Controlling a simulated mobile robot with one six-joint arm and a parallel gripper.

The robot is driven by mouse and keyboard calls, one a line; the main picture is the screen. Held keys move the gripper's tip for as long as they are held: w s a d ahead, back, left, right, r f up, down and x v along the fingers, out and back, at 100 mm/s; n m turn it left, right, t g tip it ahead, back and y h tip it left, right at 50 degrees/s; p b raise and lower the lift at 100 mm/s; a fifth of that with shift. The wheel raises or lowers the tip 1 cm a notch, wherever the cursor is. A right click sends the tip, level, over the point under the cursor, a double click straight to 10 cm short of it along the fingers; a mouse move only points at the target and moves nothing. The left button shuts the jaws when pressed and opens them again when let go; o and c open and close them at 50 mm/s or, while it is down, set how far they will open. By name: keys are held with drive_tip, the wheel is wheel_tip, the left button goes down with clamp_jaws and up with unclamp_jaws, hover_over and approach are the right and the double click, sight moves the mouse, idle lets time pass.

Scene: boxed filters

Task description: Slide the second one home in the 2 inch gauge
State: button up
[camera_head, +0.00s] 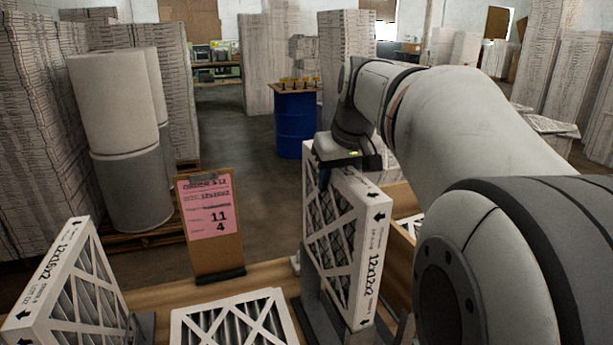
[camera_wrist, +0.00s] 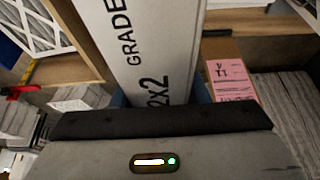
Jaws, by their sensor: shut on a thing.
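My gripper (camera_head: 340,165) is shut on the top edge of a white-framed pleated filter (camera_head: 368,255) marked 12x12x2. The filter stands upright, its lower part at a dark grey gauge (camera_head: 310,300) on the wooden bench. I cannot tell whether its bottom edge rests on the gauge floor. In the wrist view the filter's white edge (camera_wrist: 150,45) runs away between my blue fingers, with "GRADE" and "2x2" showing. A second filter (camera_head: 235,322) lies flat on the bench, left of the gauge. Another filter (camera_head: 45,290), marked 12x16x2 as far as I can read, leans in a grey stand at far left.
A clipboard with a pink order sheet (camera_head: 210,208) stands behind the flat filter; it also shows in the wrist view (camera_wrist: 230,80). A wooden bin edge (camera_head: 400,245) is right of the gauge. A blue drum (camera_head: 296,125) and tall filter stacks stand beyond the bench.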

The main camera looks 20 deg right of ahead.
drive_tip(key=shift+f+b, duration=0.8)
drive_tip(key=shift+f, duration=0.5)
drive_tip(key=shift+f+b, duration=1.5)
drive_tip(key=shift+f, duration=0.45)
idle(0.4)
